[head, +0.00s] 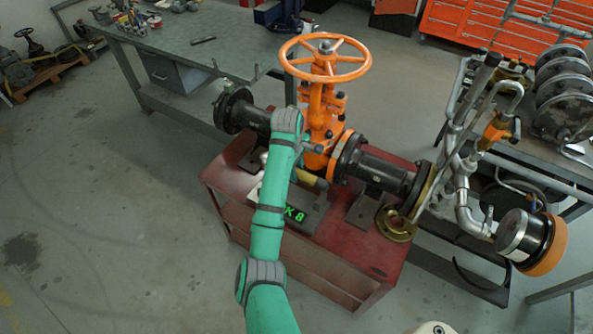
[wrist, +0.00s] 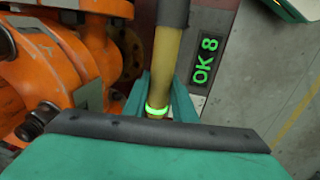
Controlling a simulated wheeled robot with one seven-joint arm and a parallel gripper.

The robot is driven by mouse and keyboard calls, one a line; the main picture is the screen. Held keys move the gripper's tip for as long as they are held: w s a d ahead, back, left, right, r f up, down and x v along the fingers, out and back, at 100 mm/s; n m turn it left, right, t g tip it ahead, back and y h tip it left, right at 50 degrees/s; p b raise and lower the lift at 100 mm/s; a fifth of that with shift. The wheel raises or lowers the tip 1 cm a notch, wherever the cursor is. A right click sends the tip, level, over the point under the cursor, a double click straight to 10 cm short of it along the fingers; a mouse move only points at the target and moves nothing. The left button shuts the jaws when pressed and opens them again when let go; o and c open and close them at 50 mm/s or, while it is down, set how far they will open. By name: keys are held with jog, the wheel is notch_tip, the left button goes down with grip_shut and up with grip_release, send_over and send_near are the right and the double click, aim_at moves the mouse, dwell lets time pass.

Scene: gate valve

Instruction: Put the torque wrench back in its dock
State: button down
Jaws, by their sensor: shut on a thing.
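The torque wrench has a yellow handle (head: 312,180) that shows just right of my arm in the head view. In the wrist view the yellow handle (wrist: 165,60) runs down between my fingers, with a glowing green ring near its lower end and a dark part at its top. My gripper (wrist: 160,95) is shut on the handle. The dock (head: 312,217) is a dark grey block on the red cart, with a green lit display reading "OK 8" (wrist: 205,62). The handle lies alongside the display. Whether the wrench rests in the dock or hangs above it, I cannot tell.
The orange gate valve (head: 322,105) with its handwheel stands behind the dock, on a dark pipe (head: 375,172). The red cart (head: 225,180) carries them. A brass flange (head: 396,224) lies at the cart's right. A grey workbench (head: 235,45) stands behind. Floor to the left is clear.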

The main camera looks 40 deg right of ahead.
jog(key=shift+r, duration=0.15)
jog(key=shift+r, duration=0.15)
jog(key=shift+w+a+f, duration=0.1)
jog(key=shift+f, duration=3.7)
